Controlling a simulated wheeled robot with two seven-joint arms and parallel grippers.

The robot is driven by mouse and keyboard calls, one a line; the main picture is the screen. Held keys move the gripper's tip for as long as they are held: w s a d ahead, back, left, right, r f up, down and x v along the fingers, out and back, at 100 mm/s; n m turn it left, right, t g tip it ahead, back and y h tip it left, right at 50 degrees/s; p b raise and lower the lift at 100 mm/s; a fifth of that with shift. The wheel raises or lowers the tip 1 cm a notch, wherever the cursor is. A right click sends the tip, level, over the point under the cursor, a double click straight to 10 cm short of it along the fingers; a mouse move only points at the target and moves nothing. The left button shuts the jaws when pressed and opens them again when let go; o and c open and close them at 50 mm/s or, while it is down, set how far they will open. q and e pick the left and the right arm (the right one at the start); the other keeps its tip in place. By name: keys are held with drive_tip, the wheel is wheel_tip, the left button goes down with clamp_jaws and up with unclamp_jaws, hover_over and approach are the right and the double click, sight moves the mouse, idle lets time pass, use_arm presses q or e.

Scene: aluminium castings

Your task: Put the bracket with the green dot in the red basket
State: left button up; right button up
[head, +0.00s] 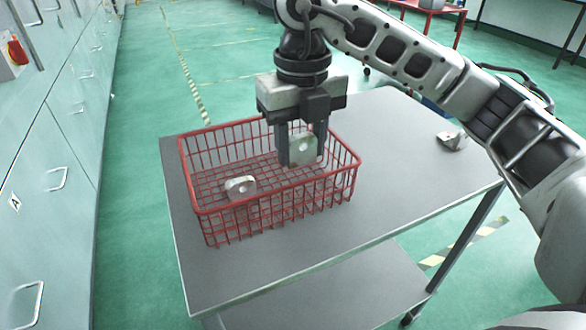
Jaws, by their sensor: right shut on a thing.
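The red wire basket (280,208) stands on the grey table. My right gripper (302,158) comes down over the right part of the basket, with its fingers below the level of the far rim. It is shut on a pale metal bracket (304,148), which hangs upright between the fingers. The held bracket has a faint greenish tint, but I cannot make out a clear green dot. A second bracket (240,187) lies inside the basket at the left front. A third bracket (452,140) lies on the table at the right. My left gripper is not in view.
A lower shelf (330,290) shows beneath. Grey-green cabinets (50,160) line the left side. Green floor lies between the cabinets and the table.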

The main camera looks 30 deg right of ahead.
sight(297, 152)
drive_tip(key=w+f, duration=0.1)
drive_tip(key=f, duration=0.1)
drive_tip(key=w+d+f, duration=0.1)
drive_tip(key=w+f, duration=0.1)
drive_tip(key=shift+w+d+f+b, duration=0.15)
drive_tip(key=shift+w+f+b, duration=0.05)
drive_tip(key=shift+b, duration=0.2)
drive_tip(key=shift+w+d+f, duration=0.15)
drive_tip(key=shift+w+f, duration=0.35)
drive_tip(key=shift+f, duration=0.15)
wheel_tip(297, 152, down, 3)
drive_tip(key=shift+w+d+f, duration=0.1)
drive_tip(key=shift+f, duration=0.05)
drive_tip(key=shift+f, duration=0.15)
drive_tip(key=o, duration=1)
